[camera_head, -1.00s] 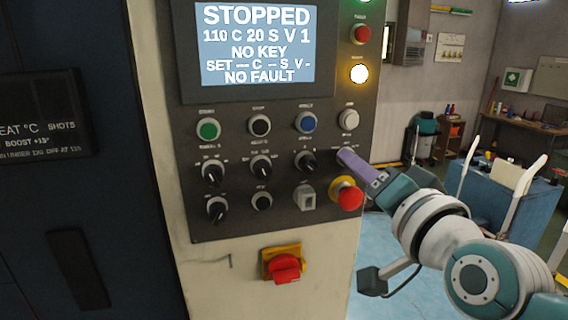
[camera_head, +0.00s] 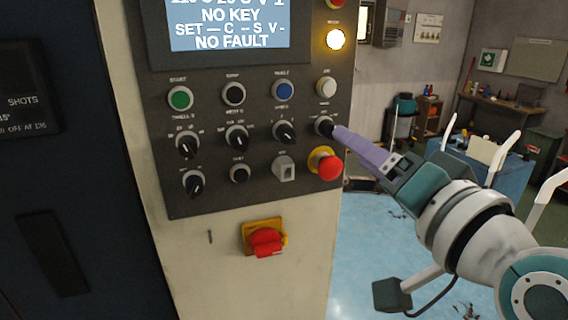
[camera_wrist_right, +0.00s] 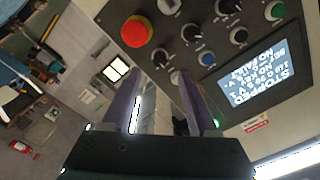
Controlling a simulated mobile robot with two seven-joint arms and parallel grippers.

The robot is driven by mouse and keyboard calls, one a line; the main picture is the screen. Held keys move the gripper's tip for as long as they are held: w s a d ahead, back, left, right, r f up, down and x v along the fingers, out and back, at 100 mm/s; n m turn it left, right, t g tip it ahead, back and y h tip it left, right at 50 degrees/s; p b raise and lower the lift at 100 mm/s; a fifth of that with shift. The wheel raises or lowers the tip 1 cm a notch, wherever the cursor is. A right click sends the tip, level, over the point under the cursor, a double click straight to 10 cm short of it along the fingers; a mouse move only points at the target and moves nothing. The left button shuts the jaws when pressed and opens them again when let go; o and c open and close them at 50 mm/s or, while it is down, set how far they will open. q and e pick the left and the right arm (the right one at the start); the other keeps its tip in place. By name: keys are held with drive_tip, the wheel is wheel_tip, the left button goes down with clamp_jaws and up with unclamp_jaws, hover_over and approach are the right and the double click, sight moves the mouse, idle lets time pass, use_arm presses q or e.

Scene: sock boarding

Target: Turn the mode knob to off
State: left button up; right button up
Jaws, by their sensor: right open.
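The control panel (camera_head: 215,200) carries several black knobs with white pointers; their labels are too small to read, so I cannot tell for sure which is the mode knob. My right gripper (camera_head: 339,132) has its purple fingers at the rightmost knob (camera_head: 323,125) of the upper knob row. In the right wrist view the fingers of the right gripper (camera_wrist_right: 158,76) are apart, and that knob (camera_wrist_right: 160,57) shows between and just beyond their tips. Whether they touch it is unclear. Its pointer direction cannot be made out. My left gripper is out of view.
A red emergency button (camera_head: 330,167) on a yellow collar sits just below the right fingers. A white button (camera_head: 326,87) is above them. A red switch (camera_head: 265,240) is lower on the cabinet. The screen (camera_head: 230,22) reads NO KEY and NO FAULT. Open floor lies right of the cabinet.

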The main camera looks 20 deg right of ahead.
drive_tip(key=shift+s+a+b, duration=0.1)
drive_tip(key=shift+s+b, duration=0.3)
drive_tip(key=shift+s, duration=1.45)
drive_tip(key=s+a+f+n+g+y, duration=0.3)
drive_tip(key=s+a+f+n+g, duration=0.3)
drive_tip(key=f, duration=0.3)
drive_tip(key=s+d+f+n+g+h, duration=0.1)
drive_tip(key=s+f+n+g, duration=0.25)
drive_tip(key=s, duration=0.35)
drive_tip(key=s+d+f+n+g+h, duration=0.1)
drive_tip(key=s+f+n+g, duration=0.1)
drive_tip(key=s+g, duration=0.35)
wheel_tip(320, 180, up, 14)
drive_tip(key=p, duration=1.4)
drive_tip(key=shift+a+r+t, duration=0.15)
drive_tip(key=shift+a+t, duration=0.05)
drive_tip(key=shift+t, duration=0.1)
